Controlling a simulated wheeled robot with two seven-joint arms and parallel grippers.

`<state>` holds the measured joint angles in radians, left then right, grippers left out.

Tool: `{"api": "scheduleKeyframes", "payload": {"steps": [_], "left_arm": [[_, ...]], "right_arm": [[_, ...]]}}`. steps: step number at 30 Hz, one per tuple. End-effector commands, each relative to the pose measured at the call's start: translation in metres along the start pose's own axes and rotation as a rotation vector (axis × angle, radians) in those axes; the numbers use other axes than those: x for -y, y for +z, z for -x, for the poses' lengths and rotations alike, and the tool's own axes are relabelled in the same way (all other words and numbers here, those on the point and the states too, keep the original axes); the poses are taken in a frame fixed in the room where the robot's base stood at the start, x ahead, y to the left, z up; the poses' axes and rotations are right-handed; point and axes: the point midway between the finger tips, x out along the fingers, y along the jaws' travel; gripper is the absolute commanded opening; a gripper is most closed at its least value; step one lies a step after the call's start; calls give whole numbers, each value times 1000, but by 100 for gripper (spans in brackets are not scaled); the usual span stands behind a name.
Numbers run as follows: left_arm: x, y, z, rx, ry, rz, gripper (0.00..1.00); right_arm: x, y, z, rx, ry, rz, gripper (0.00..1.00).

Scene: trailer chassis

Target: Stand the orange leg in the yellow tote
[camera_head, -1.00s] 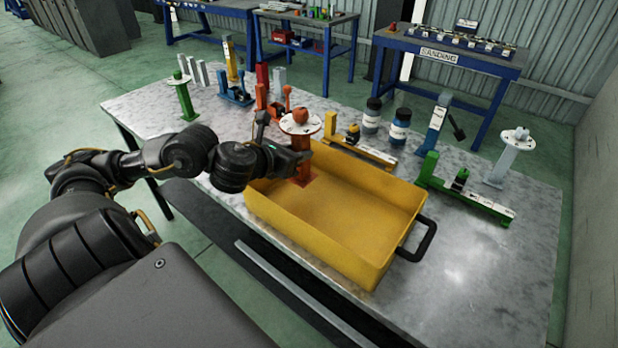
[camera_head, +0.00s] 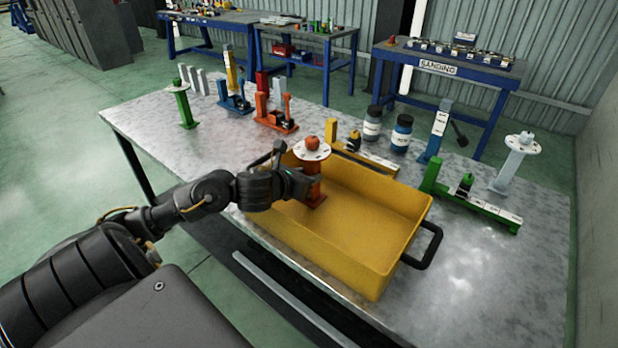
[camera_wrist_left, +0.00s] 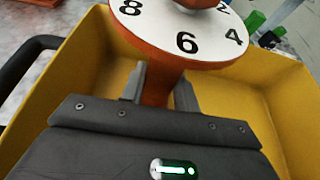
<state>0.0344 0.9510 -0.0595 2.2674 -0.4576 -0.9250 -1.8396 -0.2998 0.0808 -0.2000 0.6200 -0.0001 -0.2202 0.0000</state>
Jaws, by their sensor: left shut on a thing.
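The orange leg (camera_head: 317,187) is upright inside the left end of the yellow tote (camera_head: 372,257). It has a white numbered disc and an orange knob on top. Its foot appears low at the tote floor; I cannot tell if it touches. My left gripper (camera_head: 308,184) is shut on the leg's post below the disc. In the left wrist view, the fingers (camera_wrist_left: 160,88) are on both sides of the orange post (camera_wrist_left: 158,86), with the tote walls (camera_wrist_left: 95,70) around it. The foot is hidden in that view. My right gripper is not in view.
A yellow fixture (camera_head: 362,153) and two jars (camera_head: 401,134) stand behind the tote. A green fixture (camera_head: 470,197) and a light-blue leg (camera_head: 511,168) are to the right. A green leg (camera_head: 184,103) stands at the back left. The tabletop left of the tote is clear.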

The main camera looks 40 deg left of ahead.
Motion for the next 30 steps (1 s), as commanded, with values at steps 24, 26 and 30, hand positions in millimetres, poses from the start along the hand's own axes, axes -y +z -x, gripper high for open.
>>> {"api": "scheduleKeyframes", "payload": {"steps": [24,26,30], "left_arm": [[0,1,1,0,0,0,52],[0,1,4,-1,0,-2,52],[-1,0,25,-2,1,-7,52]], "right_arm": [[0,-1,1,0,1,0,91],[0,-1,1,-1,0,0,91],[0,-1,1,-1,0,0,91]]}}
